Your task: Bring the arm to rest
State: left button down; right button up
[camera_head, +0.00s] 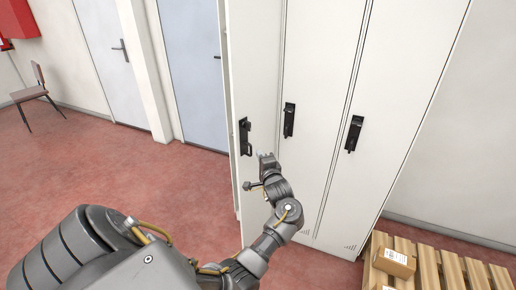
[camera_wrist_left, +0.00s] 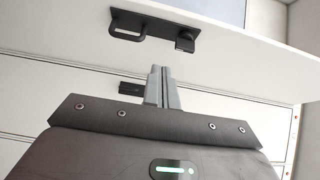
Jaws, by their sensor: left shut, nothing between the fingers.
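My left gripper (camera_head: 263,157) is in front of the grey-white lockers (camera_head: 315,60), just below and right of the black handle (camera_head: 245,137) on the leftmost door. Its fingers are shut with nothing between them. In the left wrist view the closed fingers (camera_wrist_left: 160,88) point up toward the door panel, and the black handle plate (camera_wrist_left: 155,30) is beyond their tips. No contact with the handle shows. That door seems to stand at an angle to the other locker fronts. My left arm reaches in from the lower left, bent at the elbow. My right gripper is not in view.
Two more black handles (camera_head: 289,120) (camera_head: 354,133) are on the locker doors to the right. A wooden pallet (camera_head: 429,270) with a cardboard box (camera_head: 396,262) is at the lower right. A chair (camera_head: 38,95) stands far left. The red floor (camera_head: 150,180) between is clear.

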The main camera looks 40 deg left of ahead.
pick_arm(q)
jog(key=shift+s+v, duration=0.15)
jog(key=shift+v, duration=0.85)
jog(key=shift+s+v, duration=0.15)
jog(key=shift+v, duration=0.85)
jog(key=shift+a, duration=0.2)
